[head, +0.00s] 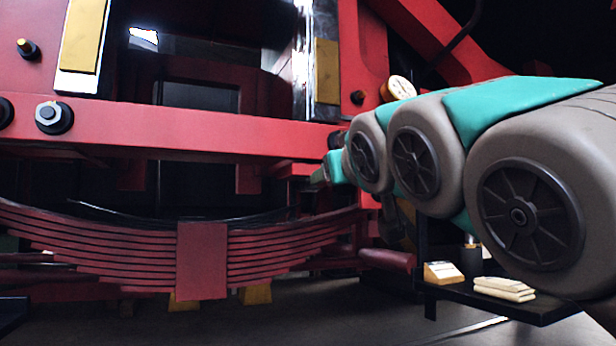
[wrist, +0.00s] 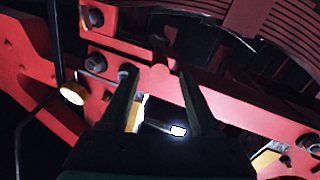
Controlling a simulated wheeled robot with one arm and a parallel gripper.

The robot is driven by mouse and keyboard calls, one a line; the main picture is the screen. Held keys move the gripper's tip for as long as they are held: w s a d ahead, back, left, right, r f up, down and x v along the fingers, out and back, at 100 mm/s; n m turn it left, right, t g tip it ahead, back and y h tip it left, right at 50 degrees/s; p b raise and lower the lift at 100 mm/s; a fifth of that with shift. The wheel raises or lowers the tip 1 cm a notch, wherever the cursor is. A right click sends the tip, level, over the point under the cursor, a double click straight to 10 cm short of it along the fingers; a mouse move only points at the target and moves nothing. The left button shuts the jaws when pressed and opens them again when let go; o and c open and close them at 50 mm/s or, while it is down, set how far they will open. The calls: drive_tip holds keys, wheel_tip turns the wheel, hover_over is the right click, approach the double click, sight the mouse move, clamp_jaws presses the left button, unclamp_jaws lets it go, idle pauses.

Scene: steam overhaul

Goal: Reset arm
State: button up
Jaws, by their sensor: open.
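My arm reaches in from the right of the head view. My gripper (head: 322,174) is small there, beside the right end of the red frame beam (head: 200,132), and partly hidden by my arm. In the wrist view my gripper (wrist: 158,72) is open, with two dark fingers apart and nothing between them but the red frame behind. A red lug lies between the fingertips in the picture. I cannot tell whether the fingers touch the frame.
A red leaf spring (head: 110,258) hangs below the beam; it shows at the top of the wrist view (wrist: 250,25). Bolts (head: 53,117) stick out. A pale round piece (head: 397,88) is above my arm. A dark shelf (head: 455,296) holds pale blocks (head: 504,289).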

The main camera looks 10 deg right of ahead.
idle(0.4)
drive_tip(key=s+d+f+g+h+p, duration=0.1)
drive_tip(key=s+f+g, duration=0.15)
drive_tip(key=f, duration=0.85)
drive_tip(key=s+d+f+m+g+p, duration=0.1)
drive_tip(key=f+g, duration=0.3)
drive_tip(key=f, duration=0.8)
drive_tip(key=s+d+f+g+h+p, duration=0.15)
drive_tip(key=f+g, duration=0.25)
drive_tip(key=f, duration=0.7)
drive_tip(key=s+f+m+g+p, duration=0.1)
drive_tip(key=s+f+g, duration=0.3)
drive_tip(key=s+f, duration=0.6)
drive_tip(key=s+f+m+g+y+p, duration=0.1)
drive_tip(key=s+f+g, duration=0.4)
drive_tip(key=s+f, duration=0.4)
drive_tip(key=s, duration=0.5)
drive_tip(key=shift+s+d+f+p, duration=0.2)
drive_tip(key=shift+d+f+p, duration=0.1)
drive_tip(key=shift+f, duration=0.05)
